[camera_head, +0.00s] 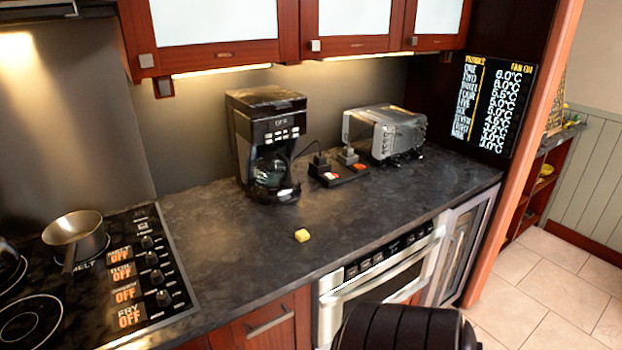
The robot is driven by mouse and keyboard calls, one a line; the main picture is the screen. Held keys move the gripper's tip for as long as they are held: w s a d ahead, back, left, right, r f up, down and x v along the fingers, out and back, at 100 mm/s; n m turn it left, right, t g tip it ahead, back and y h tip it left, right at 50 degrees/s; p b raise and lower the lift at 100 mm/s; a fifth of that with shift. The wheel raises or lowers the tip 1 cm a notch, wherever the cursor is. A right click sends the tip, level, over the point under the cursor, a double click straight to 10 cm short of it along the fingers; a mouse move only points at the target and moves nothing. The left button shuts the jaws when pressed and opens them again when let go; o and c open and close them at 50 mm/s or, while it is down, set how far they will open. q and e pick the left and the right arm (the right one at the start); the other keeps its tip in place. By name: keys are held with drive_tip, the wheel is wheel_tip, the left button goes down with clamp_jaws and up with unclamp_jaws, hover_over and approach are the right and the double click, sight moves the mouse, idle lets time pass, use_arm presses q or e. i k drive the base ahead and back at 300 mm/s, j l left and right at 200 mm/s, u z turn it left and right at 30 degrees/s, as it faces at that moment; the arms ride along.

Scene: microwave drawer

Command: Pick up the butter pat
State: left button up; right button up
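The butter pat (302,236) is a small yellow block. It lies on the dark stone counter (225,255), in front of the coffee maker and back from the counter's front edge. Nothing touches it. Neither of my grippers shows in the head view. A black rounded shape at the bottom edge, below the counter front, looks like part of my own body.
A coffee maker (268,145) and a toaster oven (384,132) stand at the back of the counter, with plugs on a black power strip (338,172) between them. A cooktop (100,270) with a saucepan (75,237) is at left. The counter around the butter is clear.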

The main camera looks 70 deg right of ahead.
sight(302, 235)
drive_tip(key=z, duration=2.05)
drive_tip(key=i+l, duration=0.1)
drive_tip(key=l, duration=0.15)
drive_tip(key=i+l, duration=0.1)
drive_tip(key=l, duration=0.15)
drive_tip(key=i+l+u, duration=0.1)
drive_tip(key=l+u, duration=0.25)
drive_tip(key=i+l+u, duration=0.1)
drive_tip(key=l+u, duration=0.55)
drive_tip(key=l, duration=0.2)
